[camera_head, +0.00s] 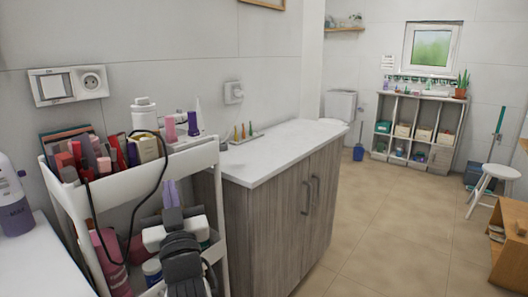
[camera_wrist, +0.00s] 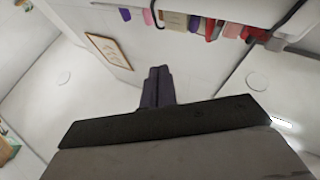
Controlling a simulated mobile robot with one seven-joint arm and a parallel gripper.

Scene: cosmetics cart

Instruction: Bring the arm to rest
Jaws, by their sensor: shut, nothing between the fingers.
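My gripper (camera_wrist: 158,88) shows in the wrist view as two dark fingers pressed together, with nothing between them. In the head view my arm is folded low in front of the white cosmetics cart (camera_head: 191,160). The dark and white arm links cover part of the cart's lower level. The purplish upright fingers of my gripper (camera_head: 171,194) appear just below the cart's top tray, pointing up. I cannot tell how far they are from the tray.
The cart's top holds several cosmetics, a white bottle (camera_head: 144,114) and a hanging black cable (camera_head: 104,208). A wooden cabinet with a white top (camera_head: 284,145) stands right of the cart. A white stool (camera_head: 493,181) is farther right. The tiled floor (camera_head: 400,235) between is clear.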

